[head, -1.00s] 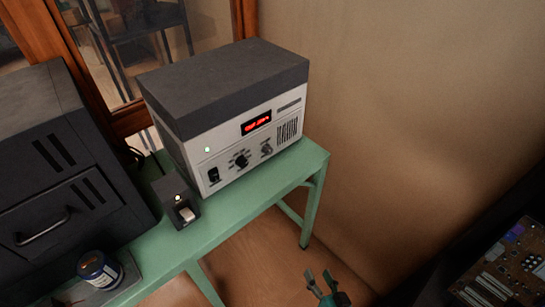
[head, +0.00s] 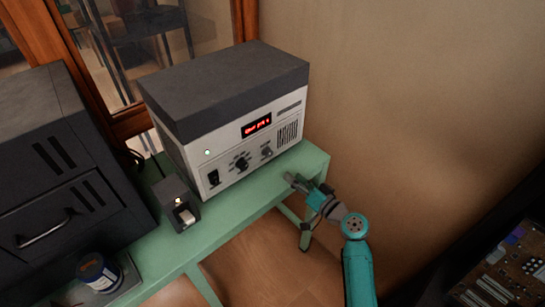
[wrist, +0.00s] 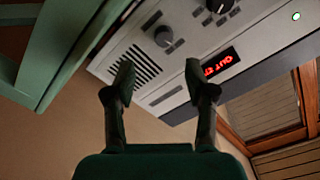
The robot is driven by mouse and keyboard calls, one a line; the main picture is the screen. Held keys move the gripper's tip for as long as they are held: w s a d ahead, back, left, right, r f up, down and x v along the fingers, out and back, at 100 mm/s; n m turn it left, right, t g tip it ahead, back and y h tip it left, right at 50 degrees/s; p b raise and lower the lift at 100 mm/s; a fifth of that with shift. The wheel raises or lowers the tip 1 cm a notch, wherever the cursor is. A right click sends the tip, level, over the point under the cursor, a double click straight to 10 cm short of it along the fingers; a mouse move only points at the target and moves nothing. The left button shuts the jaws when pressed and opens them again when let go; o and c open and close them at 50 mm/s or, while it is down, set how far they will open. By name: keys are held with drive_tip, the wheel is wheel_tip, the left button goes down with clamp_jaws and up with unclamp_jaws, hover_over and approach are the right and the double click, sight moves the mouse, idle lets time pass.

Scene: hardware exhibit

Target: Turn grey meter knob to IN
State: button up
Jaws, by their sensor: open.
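The meter (head: 224,140) is a pale-fronted box with a dark lid on the green table. Its grey knob (head: 266,152) is at the right of the front panel, below the red display (head: 256,125). In the wrist view, which is upside down, the grey knob (wrist: 164,36) is just beyond my fingertips, and the display (wrist: 221,62) seems to begin with OUT. My gripper (head: 291,180) is near the table's front edge, to the right of and below the grey knob, apart from it. In the wrist view my gripper (wrist: 157,75) has its fingers spread, with nothing between them.
A black knob (head: 242,163) and a black switch (head: 213,177) are left of the grey knob. A black cabinet (head: 60,160) and a jar (head: 98,271) are at left. The green table (head: 228,208) has bare surface before the meter.

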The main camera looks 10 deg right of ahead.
sight(270, 155)
drive_tip(key=x, duration=0.7)
drive_tip(key=r+x, duration=0.1)
drive_tip(key=x, duration=0.3)
drive_tip(key=shift+w+a, duration=0.1)
drive_tip(key=shift+w, duration=0.1)
clamp_jaws()
drive_tip(key=m, duration=0.4)
drive_tip(key=shift+m, duration=1.8)
